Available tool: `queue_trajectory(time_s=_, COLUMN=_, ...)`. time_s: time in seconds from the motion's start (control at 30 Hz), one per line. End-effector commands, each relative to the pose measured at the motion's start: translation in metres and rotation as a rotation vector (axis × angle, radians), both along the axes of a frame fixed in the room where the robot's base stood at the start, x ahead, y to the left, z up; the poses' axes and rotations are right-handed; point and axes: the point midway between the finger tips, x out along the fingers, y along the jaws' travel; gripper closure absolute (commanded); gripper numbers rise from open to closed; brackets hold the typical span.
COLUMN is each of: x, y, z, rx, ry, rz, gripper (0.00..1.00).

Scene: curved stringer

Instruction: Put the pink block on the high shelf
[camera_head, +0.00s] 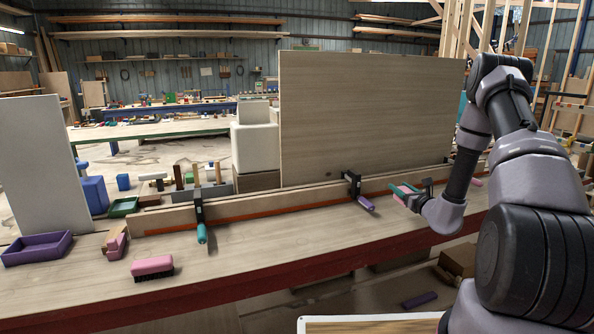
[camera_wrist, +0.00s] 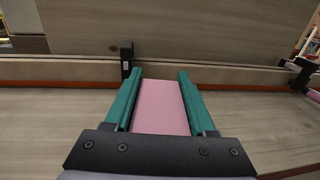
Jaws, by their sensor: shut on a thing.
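My gripper (camera_head: 404,190) is over the right part of the workbench, in front of the large upright wooden panel. The wrist view shows its two teal fingers (camera_wrist: 161,82) on either side of a long pink block (camera_wrist: 162,110), shut on it. In the head view only a small pink part of the block (camera_head: 409,187) shows between the fingers. The block appears held above the bench top. Long racks with planks (camera_head: 165,20) run high along the far wall; I cannot tell whether one is the high shelf.
The workbench (camera_head: 280,240) carries a long wooden rail with clamps (camera_head: 353,190) along it, close to my gripper. The large panel (camera_head: 370,115) stands behind. A pink brush (camera_head: 152,266) and a purple tray (camera_head: 38,248) lie at left. The bench's front middle is clear.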

Motion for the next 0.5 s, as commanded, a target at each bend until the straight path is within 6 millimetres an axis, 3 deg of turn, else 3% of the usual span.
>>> queue_trajectory(time_s=0.3, x=-0.034, y=0.069, z=0.01, rx=0.003, ry=0.005, rz=-0.172, gripper=1.0)
queue_trajectory(time_s=0.5, x=-0.058, y=0.084, z=0.016, rx=-0.002, ry=0.002, rz=-0.229, gripper=1.0)
